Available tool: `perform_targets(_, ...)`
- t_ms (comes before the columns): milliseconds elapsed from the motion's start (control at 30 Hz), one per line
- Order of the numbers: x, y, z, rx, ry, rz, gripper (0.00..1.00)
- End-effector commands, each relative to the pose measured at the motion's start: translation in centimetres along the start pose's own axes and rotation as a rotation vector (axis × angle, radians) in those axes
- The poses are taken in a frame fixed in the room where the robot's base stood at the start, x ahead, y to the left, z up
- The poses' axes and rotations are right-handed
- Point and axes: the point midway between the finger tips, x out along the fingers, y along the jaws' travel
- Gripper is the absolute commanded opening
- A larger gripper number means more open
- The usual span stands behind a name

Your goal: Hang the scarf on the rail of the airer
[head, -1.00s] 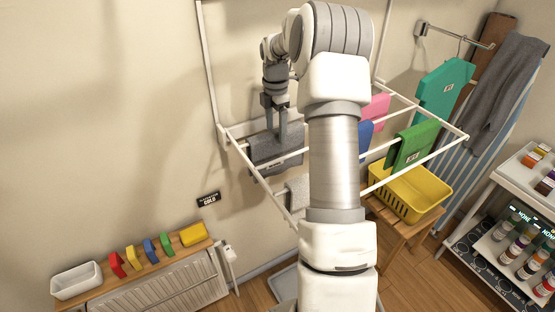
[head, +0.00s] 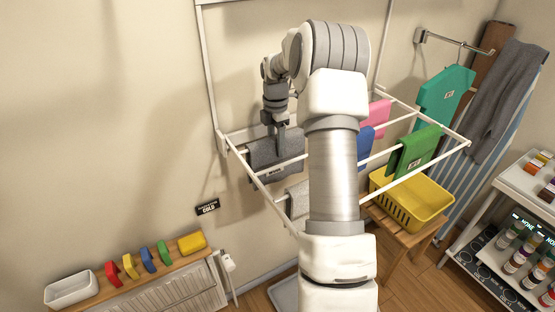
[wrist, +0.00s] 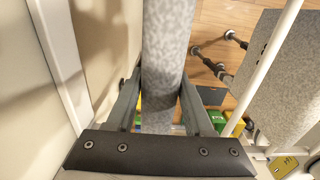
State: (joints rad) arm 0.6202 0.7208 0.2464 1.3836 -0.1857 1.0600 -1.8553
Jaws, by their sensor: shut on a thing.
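The scarf is probably the dark grey cloth (head: 262,158) at the left end of the airer in the head view. My gripper (head: 280,150) points down with its fingertips at the top of this cloth. In the wrist view a grey speckled cloth (wrist: 167,50) stands between the fingers of my gripper (wrist: 163,100), and the fingers are shut on it. White rails of the airer (head: 395,172) run around and past the cloth. I cannot tell whether the cloth's underside rests on a rail.
A paler grey cloth (head: 297,200) hangs nearby, partly behind my arm. Pink (head: 379,113), blue (head: 365,140) and green (head: 414,152) cloths hang farther right. A yellow basket (head: 410,205) sits on a wooden stool below. The wall is close on the left.

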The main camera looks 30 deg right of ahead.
Motion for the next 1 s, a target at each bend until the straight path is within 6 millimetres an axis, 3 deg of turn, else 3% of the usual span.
perform_targets(167,-0.5,0.0,0.0,0.0,0.0,0.002,0.0)
perform_targets(1000,-9.0,0.0,0.0,0.0,0.0,0.001,0.0)
